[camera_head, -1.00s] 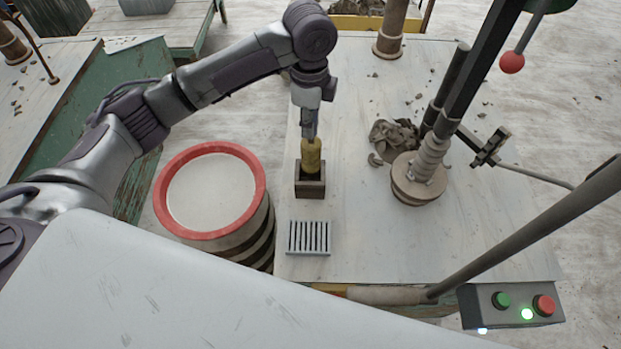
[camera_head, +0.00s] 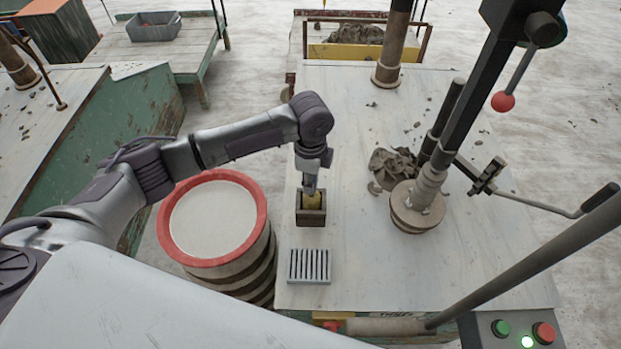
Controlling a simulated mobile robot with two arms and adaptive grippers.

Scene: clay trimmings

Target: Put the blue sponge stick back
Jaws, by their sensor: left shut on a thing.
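My right gripper is not in view.
A grey slotted grate (camera_head: 310,266) lies in front of the box. A red-rimmed barrel (camera_head: 262,222) stands left of the table. Clay trimmings (camera_head: 392,164) and a round wheel stand (camera_head: 418,207) are to the right. The table behind the box is mostly clear.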

